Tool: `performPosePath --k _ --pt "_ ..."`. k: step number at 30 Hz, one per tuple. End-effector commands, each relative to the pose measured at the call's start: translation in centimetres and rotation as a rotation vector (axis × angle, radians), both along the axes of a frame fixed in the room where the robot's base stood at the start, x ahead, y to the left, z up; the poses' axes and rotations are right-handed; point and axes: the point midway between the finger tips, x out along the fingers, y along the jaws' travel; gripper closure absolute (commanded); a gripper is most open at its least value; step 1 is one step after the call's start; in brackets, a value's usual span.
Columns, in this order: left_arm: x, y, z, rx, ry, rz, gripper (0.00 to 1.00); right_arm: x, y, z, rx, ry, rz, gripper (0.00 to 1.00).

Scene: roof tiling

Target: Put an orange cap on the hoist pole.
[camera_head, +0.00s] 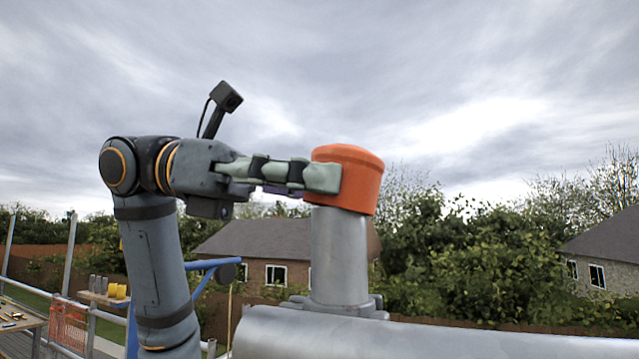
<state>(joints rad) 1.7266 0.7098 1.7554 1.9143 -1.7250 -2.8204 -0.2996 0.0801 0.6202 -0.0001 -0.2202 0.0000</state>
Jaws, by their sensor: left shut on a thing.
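The orange cap (350,180) is at the top of the hoist pole (339,255), a thick grey upright tube. The cap covers the pole's top end and looks slightly tilted; whether it is fully seated I cannot tell. My left gripper (325,178) reaches in from the left and is shut on the cap's left side. The far finger is mostly hidden behind the near one and the cap. The pole stands on a grey base plate with bolts. My right gripper is not in view.
A large grey horizontal cylinder (430,336) lies in front of the pole's foot. At the lower left are a wooden shelf (103,298) with yellow rolls, orange netting (68,325) and railings. Houses and trees stand far behind. The air around the cap is clear to the right.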

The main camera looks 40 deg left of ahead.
Motion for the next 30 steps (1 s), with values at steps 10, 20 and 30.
performPosePath --k 10,20,30 --pt "0.0 0.0 -0.5 0.0 0.0 0.0 0.92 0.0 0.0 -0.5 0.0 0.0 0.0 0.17" --pt "0.0 0.0 -1.2 0.0 0.0 0.0 0.92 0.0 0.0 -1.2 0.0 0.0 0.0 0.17" --pt "0.0 0.0 -1.5 0.0 0.0 0.0 0.92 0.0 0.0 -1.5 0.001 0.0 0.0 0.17"
